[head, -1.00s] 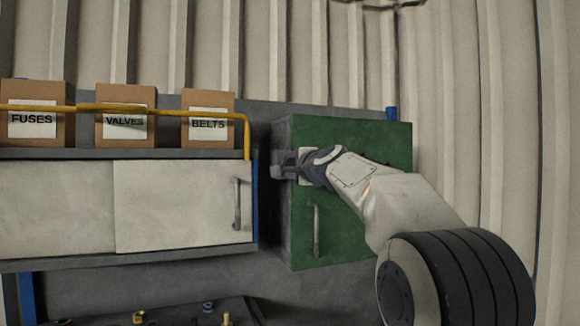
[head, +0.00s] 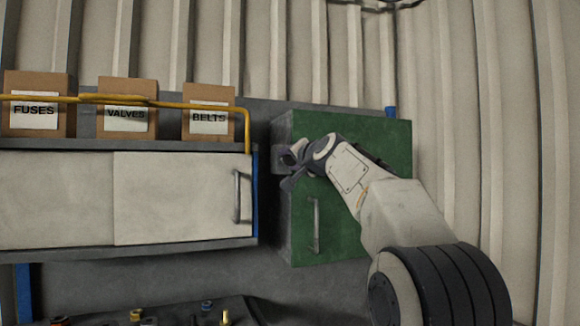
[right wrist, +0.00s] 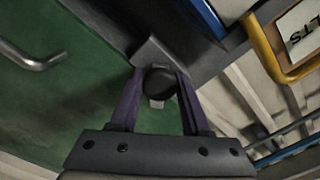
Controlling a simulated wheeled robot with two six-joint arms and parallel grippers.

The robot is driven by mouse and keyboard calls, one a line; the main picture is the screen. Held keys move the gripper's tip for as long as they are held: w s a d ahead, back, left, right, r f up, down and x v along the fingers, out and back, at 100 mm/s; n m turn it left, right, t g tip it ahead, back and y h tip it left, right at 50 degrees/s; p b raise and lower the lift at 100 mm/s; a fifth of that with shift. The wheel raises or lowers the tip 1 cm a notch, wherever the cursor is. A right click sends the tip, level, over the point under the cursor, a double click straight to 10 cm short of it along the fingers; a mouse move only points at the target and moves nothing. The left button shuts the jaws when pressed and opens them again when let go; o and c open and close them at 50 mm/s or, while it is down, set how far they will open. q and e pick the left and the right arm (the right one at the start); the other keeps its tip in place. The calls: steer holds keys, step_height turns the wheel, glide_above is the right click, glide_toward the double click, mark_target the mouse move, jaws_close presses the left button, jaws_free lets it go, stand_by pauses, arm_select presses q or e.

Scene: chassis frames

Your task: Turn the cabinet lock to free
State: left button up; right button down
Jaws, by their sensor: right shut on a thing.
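The green cabinet (head: 375,180) hangs on the wall right of centre in the head view, with its door shut. Its lock, a dark round knob (right wrist: 160,82) on a grey plate, shows in the right wrist view at the cabinet's edge. My right gripper (head: 290,168) is at the upper left of the cabinet front and mostly hides the lock there. In the right wrist view my right gripper (right wrist: 158,88) has its purple fingers on either side of the knob, shut on it. My left gripper is not in view.
The cabinet's handle (head: 316,225) is a metal bar below my right gripper. To the left is a white sliding-door cupboard (head: 180,200) with a yellow rail (head: 190,105) and boxes labelled FUSES, VALVES and BELTS above. Small parts lie on a dark surface (head: 180,312) below.

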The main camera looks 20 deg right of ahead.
steer(key=n+b, duration=0.1)
steer(key=n, duration=0.3)
steer(key=shift+f+n+b, duration=0.15)
steer(key=shift+n+b, duration=0.15)
steer(key=n+b, duration=0.1)
steer(key=n, duration=0.4)
steer(key=shift+n, duration=0.4)
steer(key=shift+c, duration=1.9)
jaws_free()
steer(key=shift+s, duration=0.1)
